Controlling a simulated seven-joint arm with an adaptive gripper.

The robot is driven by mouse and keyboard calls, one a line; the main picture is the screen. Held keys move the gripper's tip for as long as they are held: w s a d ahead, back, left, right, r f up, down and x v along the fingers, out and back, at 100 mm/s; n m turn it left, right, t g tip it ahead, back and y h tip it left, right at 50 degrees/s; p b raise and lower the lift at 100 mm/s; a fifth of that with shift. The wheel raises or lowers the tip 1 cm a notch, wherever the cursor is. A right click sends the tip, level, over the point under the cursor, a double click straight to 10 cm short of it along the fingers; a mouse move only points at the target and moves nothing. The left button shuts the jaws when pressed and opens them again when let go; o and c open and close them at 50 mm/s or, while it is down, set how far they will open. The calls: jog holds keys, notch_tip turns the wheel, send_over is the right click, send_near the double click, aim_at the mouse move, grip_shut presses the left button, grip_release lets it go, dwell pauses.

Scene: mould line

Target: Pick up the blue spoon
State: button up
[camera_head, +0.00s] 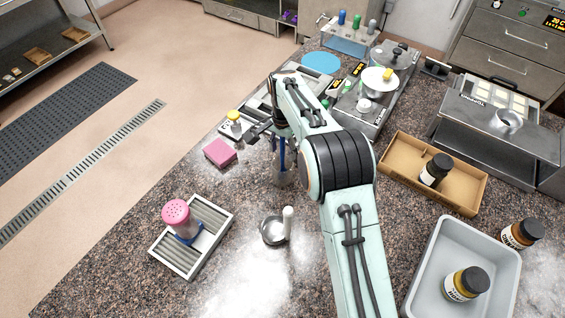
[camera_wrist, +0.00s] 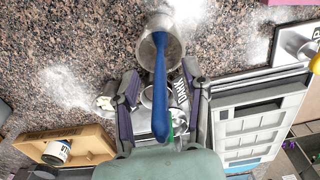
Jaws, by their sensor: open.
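In the head view, a thin blue strip of the spoon (camera_head: 282,155) shows below my gripper (camera_head: 268,136), above the cup (camera_head: 282,178). In the wrist view, my gripper (camera_wrist: 161,84) is open, with one finger on each side of the spoon's handle. I see gaps between the handle and both fingers.
A cardboard tray (camera_head: 462,192) and grey bin (camera_head: 422,268) are right. Bare counter surrounds the cup's near side.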

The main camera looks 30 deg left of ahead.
jog(key=shift+f, duration=0.45)
grip_shut()
